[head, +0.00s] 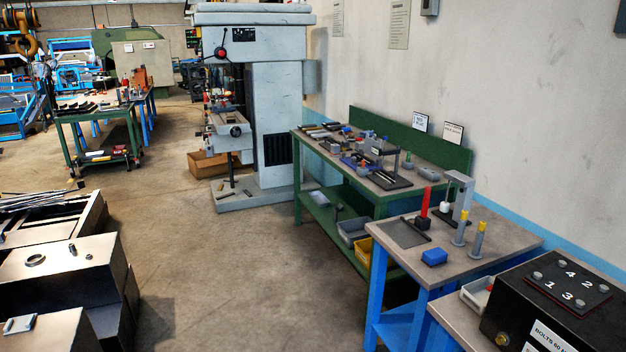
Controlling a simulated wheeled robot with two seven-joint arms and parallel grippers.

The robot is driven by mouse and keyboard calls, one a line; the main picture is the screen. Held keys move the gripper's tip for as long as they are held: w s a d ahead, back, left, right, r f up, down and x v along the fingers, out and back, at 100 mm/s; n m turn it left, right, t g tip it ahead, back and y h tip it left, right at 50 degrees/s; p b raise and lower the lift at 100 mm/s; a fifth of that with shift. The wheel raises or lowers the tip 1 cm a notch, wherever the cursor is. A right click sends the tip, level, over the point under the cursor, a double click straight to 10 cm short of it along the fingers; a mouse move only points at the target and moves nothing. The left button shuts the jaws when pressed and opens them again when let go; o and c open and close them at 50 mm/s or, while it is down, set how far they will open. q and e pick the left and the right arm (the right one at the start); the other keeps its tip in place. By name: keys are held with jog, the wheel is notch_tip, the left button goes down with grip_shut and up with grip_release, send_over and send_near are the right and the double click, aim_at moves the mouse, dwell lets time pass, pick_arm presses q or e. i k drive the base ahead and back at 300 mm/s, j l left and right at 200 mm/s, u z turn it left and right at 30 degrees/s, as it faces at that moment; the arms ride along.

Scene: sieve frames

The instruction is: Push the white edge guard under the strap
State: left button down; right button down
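I cannot pick out a white edge guard or a strap for certain in the head view. A small pale piece (19,325) lies on a grey metal block at the lower left; it is too small to tell what it is. A small white part (445,207) shows by a grey stand on the blue-legged bench at the right; I cannot tell what it is either. Neither of my grippers is in view.
A blue-legged bench (490,262) and a green workbench (330,160) with tools line the right wall. A black box (505,322) stands at the lower right. Grey metal blocks (60,265) stand at the left. The concrete floor (240,270) between is clear.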

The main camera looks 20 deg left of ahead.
aim_at(14, 326)
jog(key=i+j+u, duration=0.15)
jog(key=i+u, duration=1.4)
jog(key=i+l+u, duration=0.1)
jog(key=i+u, duration=0.3)
jog(key=i+l+u, duration=0.65)
jog(key=i+u, duration=0.15)
jog(key=i+l+u, duration=0.45)
jog(key=k+l, duration=0.05)
jog(key=k, duration=0.05)
